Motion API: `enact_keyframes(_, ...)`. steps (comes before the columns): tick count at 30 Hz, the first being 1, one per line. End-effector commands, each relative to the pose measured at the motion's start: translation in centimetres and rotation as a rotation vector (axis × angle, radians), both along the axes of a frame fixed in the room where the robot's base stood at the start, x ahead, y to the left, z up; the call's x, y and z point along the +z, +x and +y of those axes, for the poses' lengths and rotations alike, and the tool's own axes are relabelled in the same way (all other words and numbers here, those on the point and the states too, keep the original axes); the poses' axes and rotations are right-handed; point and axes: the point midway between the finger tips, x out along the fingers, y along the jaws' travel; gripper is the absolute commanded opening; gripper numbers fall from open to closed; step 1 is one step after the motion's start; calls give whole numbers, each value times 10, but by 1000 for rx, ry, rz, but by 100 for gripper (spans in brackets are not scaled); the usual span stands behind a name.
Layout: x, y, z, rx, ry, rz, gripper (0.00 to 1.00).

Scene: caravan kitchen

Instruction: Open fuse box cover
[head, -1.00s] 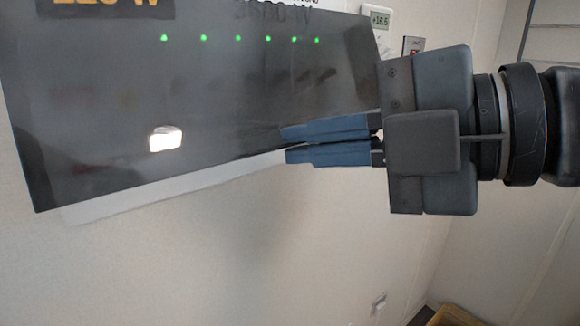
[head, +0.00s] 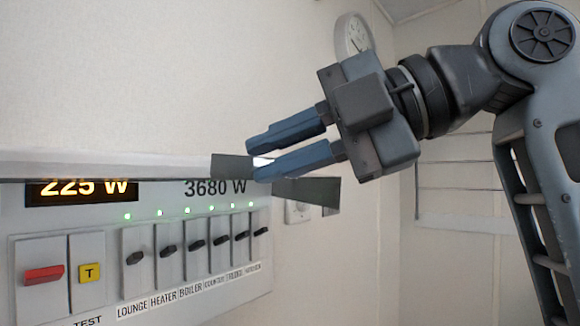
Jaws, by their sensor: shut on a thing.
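The fuse box (head: 95,235) is on the wall at the lower left, with its face showing below the cover. The dark cover (head: 232,168) is swung up and seen nearly edge-on along the top of the box, its pale edge running to the left. My gripper (head: 254,163), with blue fingers, reaches in from the upper right and is shut on the cover near its right end. The fingertips partly hide the grip.
The exposed panel carries a red switch (head: 43,274), a yellow T button (head: 89,272) and several black toggle switches (head: 198,244) under green lights. A round gauge (head: 354,36) hangs behind my gripper. A wall rack (head: 465,200) is at the right.

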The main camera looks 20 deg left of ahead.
Motion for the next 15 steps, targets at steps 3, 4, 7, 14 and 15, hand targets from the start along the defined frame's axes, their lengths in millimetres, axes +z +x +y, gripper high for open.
enact_keyframes(3,1,3,14,1,-66,33,0)
enact_keyframes(4,1,4,15,2,-77,38,0)
enact_keyframes(7,3,4,16,0,-104,52,0)
enact_keyframes(14,3,5,18,1,-130,67,0)
enact_keyframes(15,3,5,18,1,-131,67,0)
